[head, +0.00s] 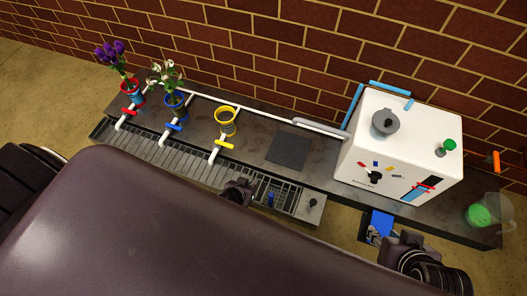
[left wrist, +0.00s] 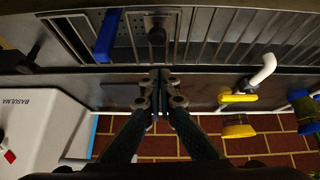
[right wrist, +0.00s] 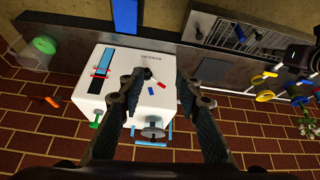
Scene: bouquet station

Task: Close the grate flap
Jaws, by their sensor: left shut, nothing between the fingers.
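The metal grate (head: 180,160) runs along the counter's front edge. Its right section (head: 285,195) has a finer grid, a blue upright piece (head: 270,198) and a plate with a dark knob (head: 313,202). I cannot tell for sure which part is the flap or how far it stands open. My left gripper (head: 238,190) is shut and empty, beside the grate's finer section. My right gripper (right wrist: 158,85) is open and empty, in front of the white machine.
The white machine (head: 385,150) stands on the counter's right. A dark square mat (head: 289,150) lies left of it. White pipes with red, blue and yellow (head: 222,145) handles reach over the grate. Flowers stand in red and blue holders; the yellow ring (head: 226,113) is empty.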

